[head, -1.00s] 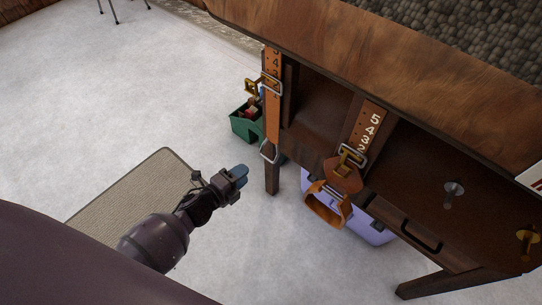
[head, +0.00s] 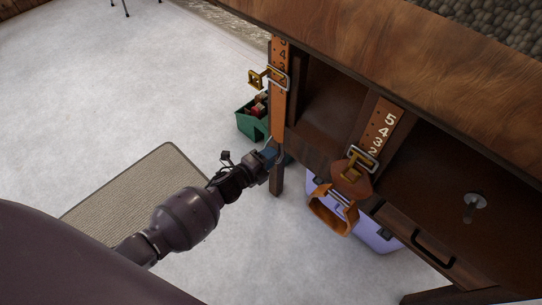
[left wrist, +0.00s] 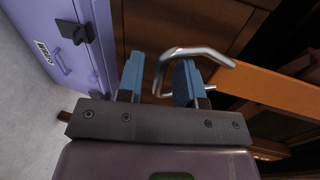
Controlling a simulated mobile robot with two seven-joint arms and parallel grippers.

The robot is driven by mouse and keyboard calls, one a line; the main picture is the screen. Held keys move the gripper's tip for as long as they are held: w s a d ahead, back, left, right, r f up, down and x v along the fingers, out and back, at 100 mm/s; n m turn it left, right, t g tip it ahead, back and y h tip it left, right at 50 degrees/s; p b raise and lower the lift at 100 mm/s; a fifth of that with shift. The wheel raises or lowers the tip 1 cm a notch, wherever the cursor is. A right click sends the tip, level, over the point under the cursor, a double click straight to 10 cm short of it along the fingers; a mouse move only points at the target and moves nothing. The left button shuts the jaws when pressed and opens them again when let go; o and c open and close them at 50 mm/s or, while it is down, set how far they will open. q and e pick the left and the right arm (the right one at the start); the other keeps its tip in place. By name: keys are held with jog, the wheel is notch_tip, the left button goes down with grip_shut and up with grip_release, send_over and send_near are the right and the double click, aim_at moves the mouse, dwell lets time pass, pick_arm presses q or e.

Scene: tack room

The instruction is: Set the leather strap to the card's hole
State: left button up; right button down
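An orange leather strap (head: 279,115) with punched holes and numbers hangs at the table's left leg. A silver buckle (head: 288,80) with a gold part sticking out to the left sits around it. A metal loop (left wrist: 195,51) hangs at its lower end. My left gripper (head: 272,154) is at this loop. In the left wrist view, its blue fingers (left wrist: 158,84) are apart, with one side of the loop between them. A second numbered strap (head: 380,125) hangs to the right, with a buckle (head: 363,158) and a brown leather loop below. No card is in view now.
The wooden table (head: 420,70) has open compartments and a drawer handle (head: 433,247). A lilac case (head: 375,236) and a green caddy (head: 250,127) stand on the floor below.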

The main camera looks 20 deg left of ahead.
pick_arm(q)
jog(key=shift+w+d, duration=0.15)
jog(key=shift+w, duration=0.1)
grip_shut()
